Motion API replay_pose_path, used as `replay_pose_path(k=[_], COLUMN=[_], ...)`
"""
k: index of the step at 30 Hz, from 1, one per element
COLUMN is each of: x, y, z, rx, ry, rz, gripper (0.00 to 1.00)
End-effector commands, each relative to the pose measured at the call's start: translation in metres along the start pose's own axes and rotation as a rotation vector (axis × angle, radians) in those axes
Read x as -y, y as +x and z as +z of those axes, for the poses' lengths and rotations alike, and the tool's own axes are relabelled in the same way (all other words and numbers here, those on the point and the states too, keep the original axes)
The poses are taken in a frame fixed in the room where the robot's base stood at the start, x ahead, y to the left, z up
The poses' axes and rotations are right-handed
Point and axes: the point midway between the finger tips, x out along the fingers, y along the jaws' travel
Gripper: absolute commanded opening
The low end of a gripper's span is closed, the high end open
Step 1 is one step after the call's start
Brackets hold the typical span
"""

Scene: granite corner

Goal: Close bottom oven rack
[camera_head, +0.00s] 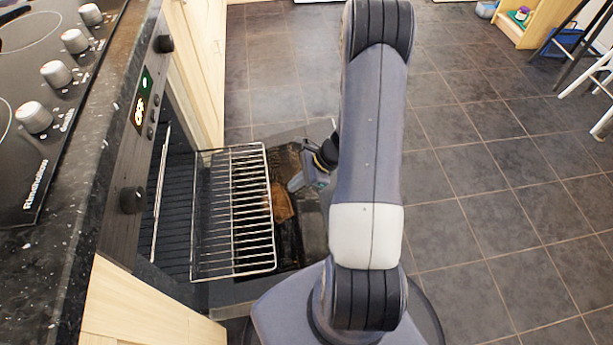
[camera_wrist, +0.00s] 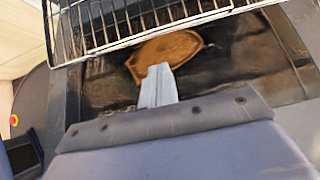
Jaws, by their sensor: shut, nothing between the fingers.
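A wire oven rack (camera_head: 234,215) sticks out of the open oven in the head view; its front edge also shows at the top of the wrist view (camera_wrist: 130,22). The oven door (camera_head: 313,225) is folded down below it, with a dark, stained inner face. A brown flat piece (camera_head: 282,203) lies beneath or just beyond the rack's edge, and shows in the wrist view (camera_wrist: 165,50). My gripper (camera_head: 296,184) is shut and empty, to the right of the rack's outer edge, over the door. In the wrist view the closed fingers (camera_wrist: 157,85) point toward the brown piece. I cannot tell whether they touch it.
The oven's control panel (camera_head: 137,120) and black hob (camera_head: 45,75) are at the left. Pale wooden cabinets (camera_head: 197,60) flank the oven. Tiled floor (camera_head: 480,190) to the right is mostly clear, with stool legs (camera_head: 590,75) at the far right.

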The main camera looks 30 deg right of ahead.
Motion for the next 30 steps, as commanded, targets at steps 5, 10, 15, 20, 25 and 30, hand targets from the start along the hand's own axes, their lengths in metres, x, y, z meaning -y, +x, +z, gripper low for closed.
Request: replay_pose_path(k=[5, 10, 15, 20, 25, 30], x=[-0.001, 0.000, 0.000, 0.000, 0.000, 0.008], y=[0.031, 0.043, 0.047, 0.047, 0.047, 0.050], z=[0.009, 0.021, 0.025, 0.025, 0.025, 0.030], rx=[-0.001, -0.002, -0.001, -0.001, -0.002, -0.002], ry=[-0.004, -0.003, 0.000, 0.000, -0.001, -0.003], rz=[0.002, 0.000, -0.002, -0.002, -0.002, 0.000], gripper=[0.00, 0.00, 0.00, 0.00, 0.00, 0.00])
